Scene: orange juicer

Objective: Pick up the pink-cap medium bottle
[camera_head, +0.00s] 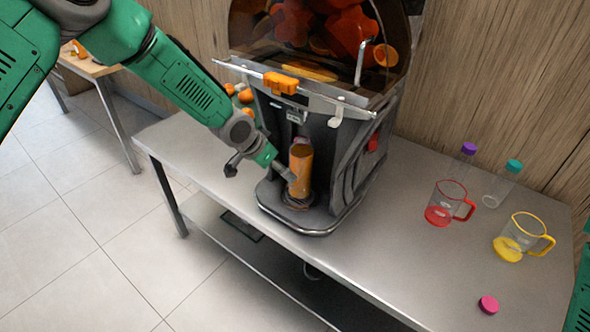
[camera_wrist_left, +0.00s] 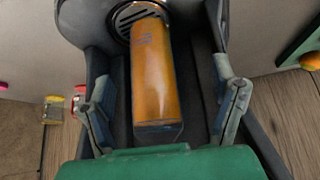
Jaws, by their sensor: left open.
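A bottle (camera_head: 300,170) filled with orange juice stands upright on the juicer's drip tray, under its spout. It also shows in the left wrist view (camera_wrist_left: 155,70), where no cap can be made out on it. A pink cap (camera_head: 489,304) lies apart on the table near its front edge. My left gripper (camera_head: 285,171) is at the bottle, coming in from the left. In the left wrist view its open fingers (camera_wrist_left: 163,105) stand on either side of the bottle, with visible gaps. My right gripper is out of view.
The juicer (camera_head: 335,170) surrounds the bottle at the back and sides. A red jug (camera_head: 445,205), a yellow jug (camera_head: 520,240), a purple-cap bottle (camera_head: 460,164) and a teal-cap bottle (camera_head: 502,184) stand to the right. The table's front middle is clear.

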